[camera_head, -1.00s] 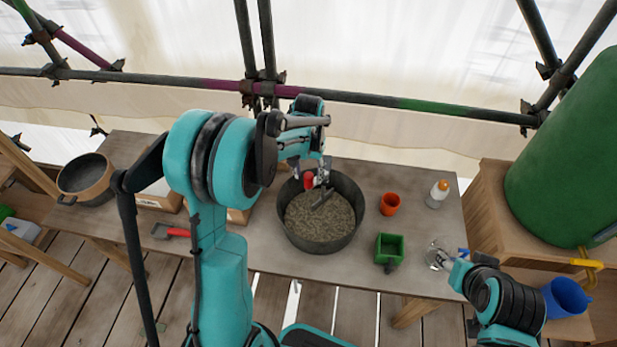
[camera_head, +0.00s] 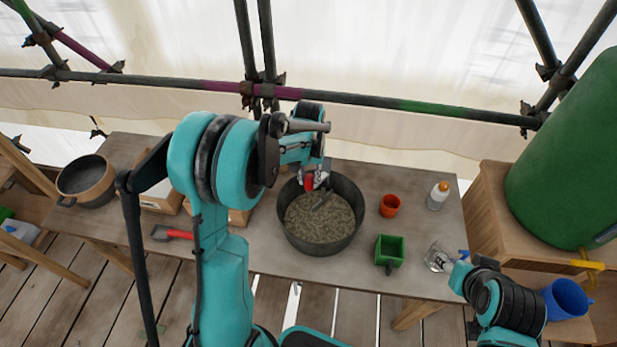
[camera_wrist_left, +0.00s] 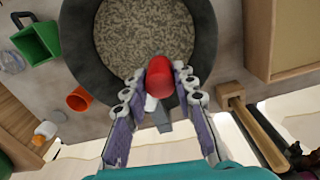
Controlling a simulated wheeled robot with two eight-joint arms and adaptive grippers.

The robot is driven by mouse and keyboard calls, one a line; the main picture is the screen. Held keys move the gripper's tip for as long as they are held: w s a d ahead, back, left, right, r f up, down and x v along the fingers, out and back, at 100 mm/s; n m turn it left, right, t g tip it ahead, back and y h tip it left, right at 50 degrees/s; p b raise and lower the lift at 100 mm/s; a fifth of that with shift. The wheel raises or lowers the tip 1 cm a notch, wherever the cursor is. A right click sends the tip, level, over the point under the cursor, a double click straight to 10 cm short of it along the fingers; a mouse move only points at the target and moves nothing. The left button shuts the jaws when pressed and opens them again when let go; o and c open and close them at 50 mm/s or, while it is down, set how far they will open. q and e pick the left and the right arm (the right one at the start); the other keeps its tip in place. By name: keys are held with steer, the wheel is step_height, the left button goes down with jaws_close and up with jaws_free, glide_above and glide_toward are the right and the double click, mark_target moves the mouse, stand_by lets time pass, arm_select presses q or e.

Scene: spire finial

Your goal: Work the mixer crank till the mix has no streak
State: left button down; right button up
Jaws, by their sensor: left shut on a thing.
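The dark round mixer tub (camera_head: 290,232) stands on the table and holds a grey-beige mix (camera_head: 318,222) with a mottled, speckled surface. The red crank grip (camera_head: 309,183) is over the tub's back rim, with a grey metal part (camera_head: 322,200) beside it over the mix. My left gripper (camera_head: 315,178) is shut on the red grip; the left wrist view shows the grip (camera_wrist_left: 160,76) between its two fingers (camera_wrist_left: 160,98). The tub rim (camera_wrist_left: 80,65) and mix (camera_wrist_left: 145,35) also show there. My right arm is at lower right; its fingers cannot be made out.
An orange cup (camera_head: 390,205), a white bottle (camera_head: 437,195) and a green container (camera_head: 389,252) stand right of the tub. A clear object (camera_head: 437,257) lies near my right arm. A pan (camera_head: 86,180) and red-handled tool (camera_head: 178,233) are at left. Scaffold poles cross behind.

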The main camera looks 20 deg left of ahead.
arm_select(q)
steer(key=w+d+n+b, duration=0.2)
steer(key=d+n, duration=0.7)
steer(key=n, duration=0.6)
steer(key=shift+w, duration=0.5)
steer(key=shift+n, duration=0.3)
steer(key=c, duration=1.2)
jaws_free()
steer(key=shift+r, duration=0.15)
step_height(320, 180, up, 12)
